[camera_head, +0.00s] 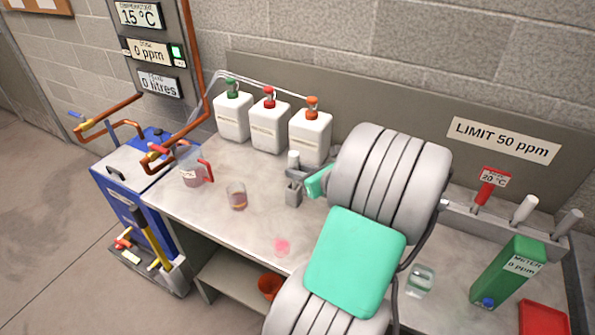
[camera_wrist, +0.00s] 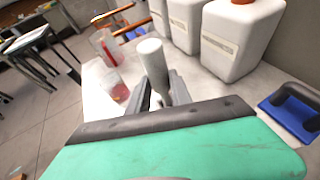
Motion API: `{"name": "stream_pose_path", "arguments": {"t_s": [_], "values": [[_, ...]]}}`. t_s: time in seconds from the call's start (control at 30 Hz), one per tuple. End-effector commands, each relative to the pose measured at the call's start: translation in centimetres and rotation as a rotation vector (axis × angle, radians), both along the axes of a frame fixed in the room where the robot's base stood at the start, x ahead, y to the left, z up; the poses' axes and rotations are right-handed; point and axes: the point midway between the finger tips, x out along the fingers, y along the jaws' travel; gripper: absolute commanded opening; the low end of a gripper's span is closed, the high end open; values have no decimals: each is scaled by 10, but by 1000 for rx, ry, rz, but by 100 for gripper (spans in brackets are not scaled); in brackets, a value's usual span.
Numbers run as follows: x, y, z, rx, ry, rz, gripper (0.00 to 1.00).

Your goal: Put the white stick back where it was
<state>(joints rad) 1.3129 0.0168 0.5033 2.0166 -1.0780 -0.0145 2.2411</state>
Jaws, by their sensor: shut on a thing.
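A white stick with a round top (camera_head: 293,159) stands upright between the fingers of my gripper (camera_head: 293,192). It also shows in the wrist view (camera_wrist: 152,62), where both dark fingers of my gripper (camera_wrist: 160,95) close on its lower part. My gripper is over the workbench, in front of the white bottles. The stick's lower end is hidden. My arm covers the rack's left side.
Three white bottles (camera_head: 268,125) stand behind my gripper. A jug (camera_head: 190,168) and a beaker (camera_head: 237,196) are to its left on the workbench (camera_head: 215,222). A glass of clear liquid (camera_head: 420,280), green meter (camera_head: 505,272) and red tray (camera_head: 543,318) are at the right.

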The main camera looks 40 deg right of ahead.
Motion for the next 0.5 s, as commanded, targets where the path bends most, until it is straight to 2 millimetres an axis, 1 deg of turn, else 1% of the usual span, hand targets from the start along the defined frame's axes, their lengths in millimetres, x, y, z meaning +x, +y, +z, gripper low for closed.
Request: {"name": "stream_pose_path", "arguments": {"t_s": [0.03, 0.07, 0.33, 0.37, 0.5], "values": [[0, 0, -1, 0, 0, 0, 0], [0, 0, -1, 0, 0, 0, 27], [0, 0, -1, 0, 0, 0, 49], [0, 0, -1, 0, 0, 0, 51], [0, 0, -1, 0, 0, 0, 51]]}}
